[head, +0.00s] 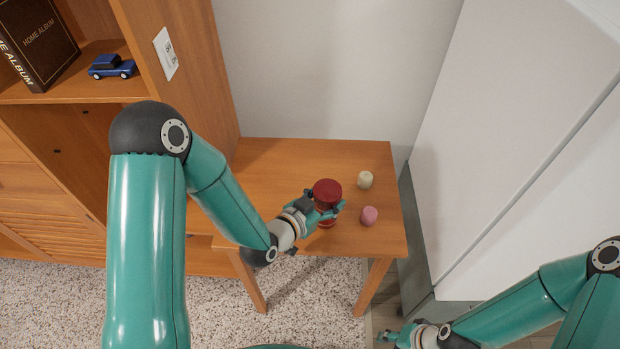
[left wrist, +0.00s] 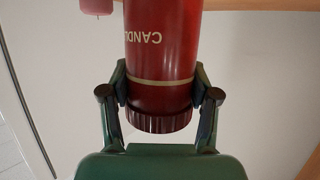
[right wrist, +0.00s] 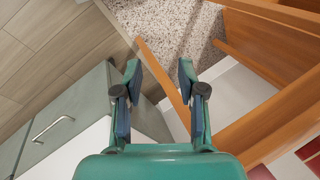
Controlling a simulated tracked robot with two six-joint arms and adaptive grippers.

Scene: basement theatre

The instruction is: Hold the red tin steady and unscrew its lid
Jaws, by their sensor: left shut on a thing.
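The red tin (head: 325,222) stands upright on the small wooden table (head: 270,160). Its dark red lid (head: 327,188) sits on top. In the left wrist view the tin (left wrist: 162,50) shows part of a word, "CAND", upside down, and its ribbed lid (left wrist: 160,120) is seated on it. My left gripper (head: 328,211) is shut on the tin's body just below the lid, with one finger on each side. My right gripper (head: 392,337) is low at the bottom right, away from the table. In the right wrist view it is open and empty (right wrist: 159,72).
A cream candle (head: 365,179) and a pink candle (head: 369,215) stand right of the tin. A wooden shelf unit with a blue toy car (head: 111,66) and an album (head: 38,42) is at left. A white cabinet (head: 510,130) stands at right.

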